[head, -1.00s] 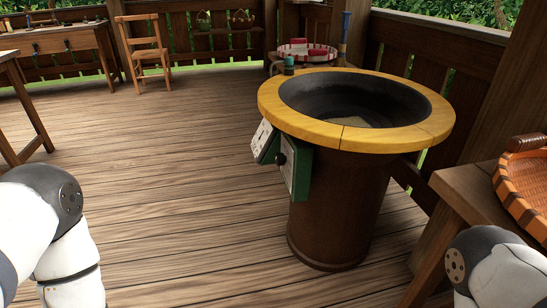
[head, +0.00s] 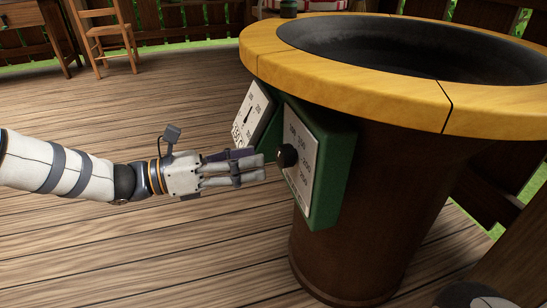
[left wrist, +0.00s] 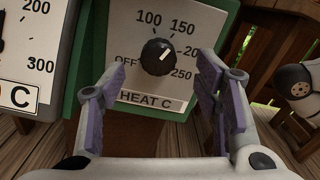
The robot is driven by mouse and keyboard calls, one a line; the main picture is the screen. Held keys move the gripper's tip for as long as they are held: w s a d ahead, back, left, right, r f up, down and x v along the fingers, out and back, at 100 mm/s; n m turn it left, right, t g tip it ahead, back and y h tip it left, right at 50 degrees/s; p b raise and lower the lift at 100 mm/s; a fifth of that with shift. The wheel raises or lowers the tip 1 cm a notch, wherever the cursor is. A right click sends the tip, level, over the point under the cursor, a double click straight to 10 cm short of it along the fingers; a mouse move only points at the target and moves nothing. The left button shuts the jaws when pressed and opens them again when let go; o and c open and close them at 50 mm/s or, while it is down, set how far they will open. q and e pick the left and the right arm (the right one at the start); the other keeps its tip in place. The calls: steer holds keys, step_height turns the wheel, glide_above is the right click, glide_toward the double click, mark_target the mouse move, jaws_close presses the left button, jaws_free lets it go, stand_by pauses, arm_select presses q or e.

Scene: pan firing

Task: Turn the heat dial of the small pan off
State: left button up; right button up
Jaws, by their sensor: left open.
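The small pan (head: 420,50) is a dark bowl in a wide yellow rim on a brown round base. A green control box (head: 327,185) on its side carries a white plate marked HEAT C, with OFF and several temperatures, clear in the left wrist view. The black heat dial (head: 287,155) also shows in the left wrist view (left wrist: 157,57); its white mark points up and right, between 150 and 200. My left gripper (head: 262,167) is open just in front of the dial, its purple-padded fingers (left wrist: 162,72) to either side. Contact is not clear. My right gripper is out of view.
A white thermometer gauge (head: 254,117) sits just left of the control box. The yellow rim (head: 370,60) overhangs both. A wooden chair (head: 105,35) stands at the back left. The plank floor on the left is clear.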

mark_target(278, 154)
arm_select(q)
steer(key=b+x, duration=0.1)
steer(key=x, duration=0.4)
steer(key=shift+w+d+f, duration=0.1)
steer(key=shift+w+d, duration=0.05)
steer(key=shift+d, duration=0.05)
steer(key=c, duration=1.1)
steer(key=shift+c, duration=0.2)
